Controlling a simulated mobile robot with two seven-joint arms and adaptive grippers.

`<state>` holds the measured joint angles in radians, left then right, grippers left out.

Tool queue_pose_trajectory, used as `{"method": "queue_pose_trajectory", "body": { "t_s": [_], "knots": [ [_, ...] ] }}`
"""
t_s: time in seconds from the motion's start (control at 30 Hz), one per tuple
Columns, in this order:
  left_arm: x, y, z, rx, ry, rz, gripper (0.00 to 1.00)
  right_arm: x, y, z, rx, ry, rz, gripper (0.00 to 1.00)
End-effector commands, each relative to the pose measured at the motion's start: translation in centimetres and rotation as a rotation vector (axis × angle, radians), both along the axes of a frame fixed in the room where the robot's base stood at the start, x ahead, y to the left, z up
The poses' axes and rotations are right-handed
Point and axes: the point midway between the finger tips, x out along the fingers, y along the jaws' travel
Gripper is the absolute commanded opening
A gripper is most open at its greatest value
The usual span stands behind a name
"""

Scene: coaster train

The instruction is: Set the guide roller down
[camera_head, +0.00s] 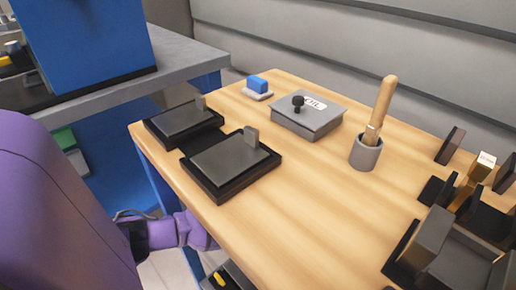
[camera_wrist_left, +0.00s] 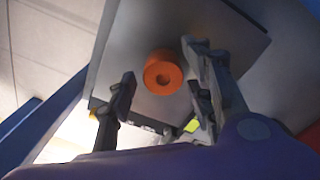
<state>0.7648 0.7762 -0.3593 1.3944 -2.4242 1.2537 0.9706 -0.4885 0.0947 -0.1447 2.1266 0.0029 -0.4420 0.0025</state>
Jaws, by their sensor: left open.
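The guide roller, a short orange cylinder with a dark hole in its end, shows in the left wrist view (camera_wrist_left: 162,74). It sits on or over a flat grey plate (camera_wrist_left: 240,40); contact with it is hard to judge. My left gripper (camera_wrist_left: 160,64) is open, with one dark finger on each side of the roller. There is a visible gap at the left finger; the right finger is close to the roller, and touch cannot be told. In the head view my purple left arm reaches down beside the table's left edge, and its fingers and the roller are hidden there. My right gripper is not seen.
Dark fixtures (camera_head: 455,250) crowd the right. A grey-topped blue bench (camera_head: 170,65) stands left.

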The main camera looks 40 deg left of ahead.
Motion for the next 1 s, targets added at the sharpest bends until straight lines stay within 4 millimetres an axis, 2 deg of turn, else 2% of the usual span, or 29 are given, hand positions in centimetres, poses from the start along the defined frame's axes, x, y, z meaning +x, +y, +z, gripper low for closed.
{"method": "queue_pose_trajectory", "body": {
  "t_s": [0.03, 0.3, 0.5, 0.67, 0.87, 0.97, 1.0],
  "knots": [
    [0.2, 0.1, 1.6, 0.001, -0.005, 0.0, 0.48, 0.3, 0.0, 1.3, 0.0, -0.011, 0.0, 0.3],
    [0.3, 0.1, 6.9, 0.0, -0.006, 0.001, 0.48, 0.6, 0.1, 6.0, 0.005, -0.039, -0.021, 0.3],
    [0.2, 0.1, 9.4, 0.001, -0.003, 0.001, 0.48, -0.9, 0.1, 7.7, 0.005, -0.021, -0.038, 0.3],
    [0.0, 0.0, 9.8, 0.001, -0.001, 0.001, 0.48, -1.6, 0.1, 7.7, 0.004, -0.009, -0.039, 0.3],
    [-0.4, -0.6, 9.4, -0.019, 0.003, -0.001, 0.48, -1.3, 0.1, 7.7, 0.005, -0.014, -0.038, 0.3],
    [-2.0, -3.3, 8.4, -0.108, 0.005, -0.005, 0.48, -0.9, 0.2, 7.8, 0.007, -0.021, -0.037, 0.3],
    [-3.2, -5.3, 7.9, -0.176, 0.006, -0.005, 0.48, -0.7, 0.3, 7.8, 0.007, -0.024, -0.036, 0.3]
  ]
}}
